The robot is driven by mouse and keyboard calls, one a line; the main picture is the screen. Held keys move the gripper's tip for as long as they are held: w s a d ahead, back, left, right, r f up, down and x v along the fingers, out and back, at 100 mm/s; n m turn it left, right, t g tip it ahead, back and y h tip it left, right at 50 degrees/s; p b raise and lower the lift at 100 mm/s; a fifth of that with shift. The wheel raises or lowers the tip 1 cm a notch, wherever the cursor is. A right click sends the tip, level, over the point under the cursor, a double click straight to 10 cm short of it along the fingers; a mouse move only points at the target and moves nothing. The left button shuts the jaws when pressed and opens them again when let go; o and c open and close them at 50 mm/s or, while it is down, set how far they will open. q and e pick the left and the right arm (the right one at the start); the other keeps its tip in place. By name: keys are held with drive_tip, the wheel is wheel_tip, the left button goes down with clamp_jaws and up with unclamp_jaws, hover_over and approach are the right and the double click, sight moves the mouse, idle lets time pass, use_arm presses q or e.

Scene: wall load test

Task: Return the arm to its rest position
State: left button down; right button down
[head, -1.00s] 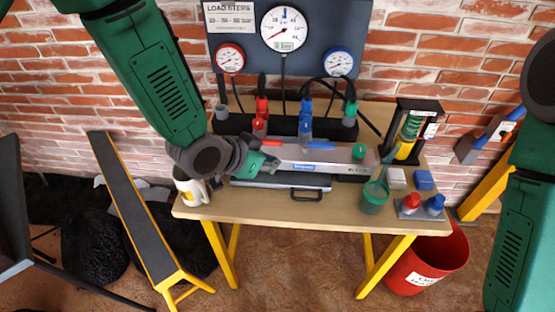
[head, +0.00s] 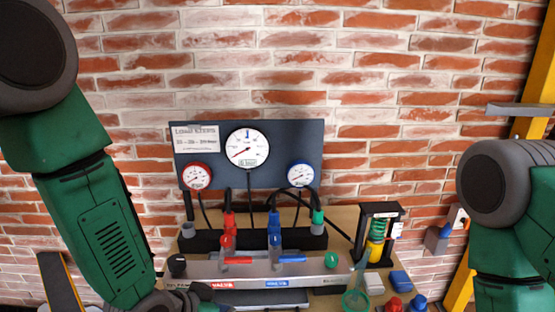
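My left arm comes in from the left, green with dark joints. Its gripper (head: 212,306) shows only in part at the bottom edge, in front of the left end of the grey valve block (head: 325,266). Its fingertips are cut off, so I cannot tell whether it is open or shut. My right arm is at the right edge, and its gripper is out of view.
A wooden bench (head: 345,218) holds the valve block with its red lever (head: 238,260) and blue lever (head: 292,259). A dark gauge panel (head: 215,143) hangs on the brick wall behind. A spring tester (head: 378,235) stands at the bench's right.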

use_arm(q)
drive_tip(key=s+a+f+n+g+y+b, duration=0.1)
drive_tip(key=s+a+f+n+g, duration=0.1)
drive_tip(key=s+a+f, duration=0.3)
drive_tip(key=s+a+f+n+g+y+b, duration=0.2)
drive_tip(key=s+a+f, duration=0.4)
drive_tip(key=s, duration=0.5)
drive_tip(key=s+a+f+n+g+y+b, duration=0.1)
drive_tip(key=s+a+f+n+g+y, duration=0.1)
drive_tip(key=s+a+f, duration=0.3)
drive_tip(key=s+f, duration=0.3)
drive_tip(key=s, duration=0.1)
drive_tip(key=shift+a+f, duration=0.25)
